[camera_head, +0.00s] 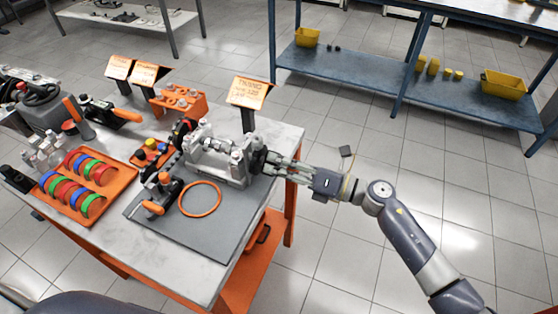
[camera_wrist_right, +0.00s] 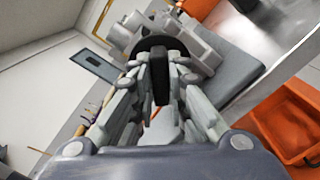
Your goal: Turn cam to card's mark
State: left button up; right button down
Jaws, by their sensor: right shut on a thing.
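The grey engine fixture (camera_head: 222,162) stands at the right part of the table. My right gripper (camera_head: 268,160) reaches in from the right and is shut on a dark part at the end of the fixture, the cam's end (camera_head: 257,157). In the right wrist view the gripper (camera_wrist_right: 160,82) has its fingers on both sides of this dark piece, with a black round part (camera_wrist_right: 158,45) behind it. An orange card (camera_head: 248,93) with text stands behind the fixture; its mark is too small to read. My left gripper is not in view.
A grey mat (camera_head: 215,228) holds an orange ring (camera_head: 200,199) and a small orange-handled tool (camera_head: 153,207). An orange tray (camera_head: 117,185) of coloured rings lies left. Two more cards (camera_head: 143,74) stand behind. Floor right of the table is mostly clear.

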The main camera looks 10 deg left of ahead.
jog(key=shift+m+p, duration=1.75)
jog(key=shift+m, duration=2.15)
jog(key=shift+f, duration=0.1)
jog(key=c, duration=1.6)
grip_release()
jog(key=d, duration=0.4)
jog(key=s+d, duration=0.1)
jog(key=d, duration=0.3)
jog(key=s+d, duration=0.1)
jog(key=d, duration=0.3)
jog(key=shift+s, duration=0.15)
jog(key=shift+m, duration=0.3)
